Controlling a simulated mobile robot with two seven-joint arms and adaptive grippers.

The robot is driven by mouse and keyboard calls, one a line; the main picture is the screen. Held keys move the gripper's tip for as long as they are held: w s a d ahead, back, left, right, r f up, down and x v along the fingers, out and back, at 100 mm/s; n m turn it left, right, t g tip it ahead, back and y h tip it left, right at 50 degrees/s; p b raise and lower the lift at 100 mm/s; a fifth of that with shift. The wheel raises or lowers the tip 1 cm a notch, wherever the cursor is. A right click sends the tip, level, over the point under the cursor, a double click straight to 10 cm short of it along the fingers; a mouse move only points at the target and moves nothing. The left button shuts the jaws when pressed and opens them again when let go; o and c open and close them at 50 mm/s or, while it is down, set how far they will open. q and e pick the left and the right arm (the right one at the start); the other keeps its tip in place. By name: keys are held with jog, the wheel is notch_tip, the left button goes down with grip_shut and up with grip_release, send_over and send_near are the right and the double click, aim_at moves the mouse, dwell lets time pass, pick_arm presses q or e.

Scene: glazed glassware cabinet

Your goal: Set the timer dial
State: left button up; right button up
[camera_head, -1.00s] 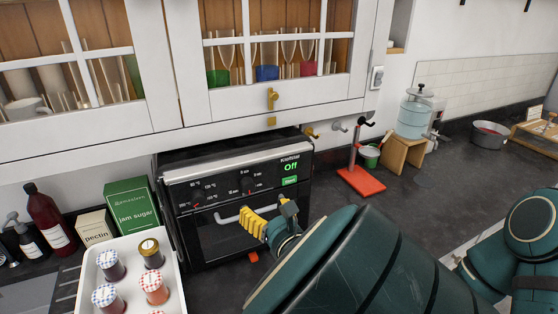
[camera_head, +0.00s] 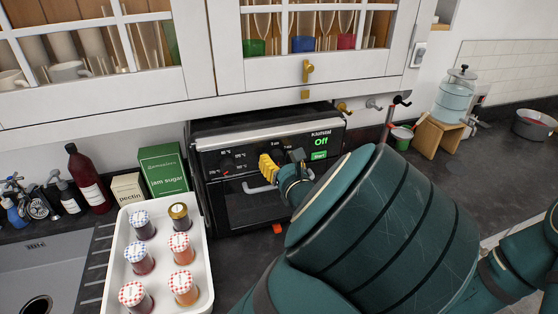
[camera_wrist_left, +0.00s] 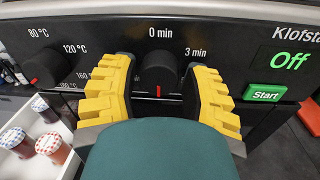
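The black timer dial (camera_wrist_left: 159,72) is on the oven's front panel in the left wrist view, below the "0 min" mark, with "3 min" to its right. A red mark shows at its lower edge. My left gripper (camera_wrist_left: 160,95) has its yellow fingers on both sides of the dial, with narrow gaps seeming to remain. In the head view, my left gripper (camera_head: 282,167) is at the front panel of the oven (camera_head: 240,215) and hides the dial. The display (camera_head: 320,142) reads "Off", above a green Start button (camera_head: 319,155). My right gripper is not in view.
A temperature dial (camera_wrist_left: 44,68) is left of the timer dial. A white tray (camera_head: 207,268) of lidded jars stands left of the oven, with a green jam sugar box (camera_head: 163,169) behind. Glazed cabinets (camera_head: 110,107) hang above.

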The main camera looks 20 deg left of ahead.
pick_arm(q)
grip_shut()
jog(key=shift+n, duration=0.3)
jog(key=n+b, duration=0.2)
jog(key=shift+f+n, duration=0.15)
jog(key=shift+n, duration=0.15)
jog(key=n+b, duration=0.6)
jog(key=b, duration=0.1)
jog(key=shift+h+b, duration=0.3)
jog(key=shift+b, duration=0.05)
jog(key=shift+r+n+b, duration=0.2)
jog(key=shift+n+b, duration=1)
jog(key=shift+b, duration=0.05)
jog(key=shift+r, duration=0.1)
